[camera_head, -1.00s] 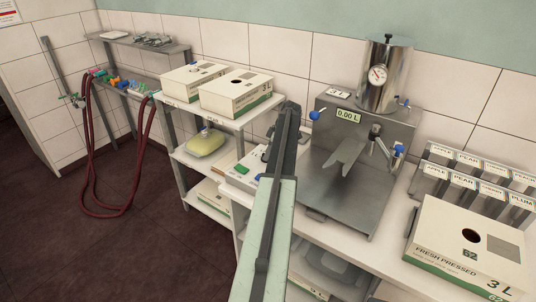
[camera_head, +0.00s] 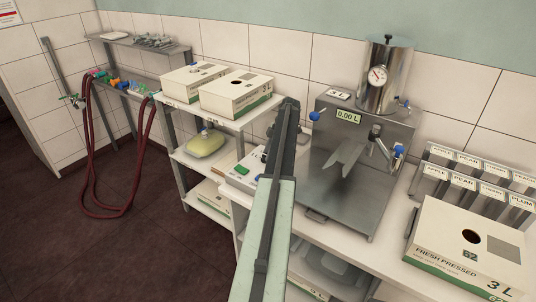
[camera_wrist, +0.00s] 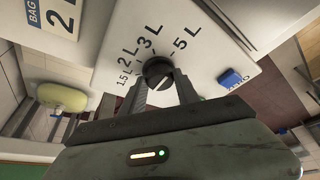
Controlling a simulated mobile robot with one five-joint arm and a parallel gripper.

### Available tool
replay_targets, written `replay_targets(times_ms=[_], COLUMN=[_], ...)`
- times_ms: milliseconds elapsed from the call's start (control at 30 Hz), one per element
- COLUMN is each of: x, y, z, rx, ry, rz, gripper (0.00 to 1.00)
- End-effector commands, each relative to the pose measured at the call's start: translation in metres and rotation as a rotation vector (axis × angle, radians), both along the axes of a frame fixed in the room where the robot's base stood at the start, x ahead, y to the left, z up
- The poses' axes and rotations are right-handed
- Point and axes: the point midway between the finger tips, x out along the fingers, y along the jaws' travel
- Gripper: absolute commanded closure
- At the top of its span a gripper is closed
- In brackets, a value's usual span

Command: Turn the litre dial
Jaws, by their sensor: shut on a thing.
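The litre dial (camera_wrist: 158,72) is a small dark round knob on a white panel (camera_wrist: 205,50) in the wrist view. Marks 1.5 L, 2 L, 3 L and 5 L fan out around its far side. My gripper (camera_wrist: 160,86) is shut on the dial, with one finger on each side of it. The knob's exact pointing direction is hard to read. In the head view my arm hides the dial; the white control box (camera_head: 240,180) shows partly to the left of the arm.
A blue ZERO button (camera_wrist: 230,77) sits right of the dial. The steel filling machine (camera_head: 340,190) reads 0.00 L, right of my arm. Cartons (camera_head: 235,94) stand on the left shelf; another carton (camera_head: 450,255) stands at the right.

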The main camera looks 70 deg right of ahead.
Motion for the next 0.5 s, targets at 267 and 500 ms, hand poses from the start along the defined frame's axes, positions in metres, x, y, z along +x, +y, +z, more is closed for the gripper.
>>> replay_targets(times_ms=[267,500], x=[0.0023,0.0007], y=[0.0011,0.0005], z=[-0.0001,-0.0002], rx=[0.001,0.001], ry=[-0.003,-0.001], rz=[0.003,0.000], gripper=[0.49,0.41])
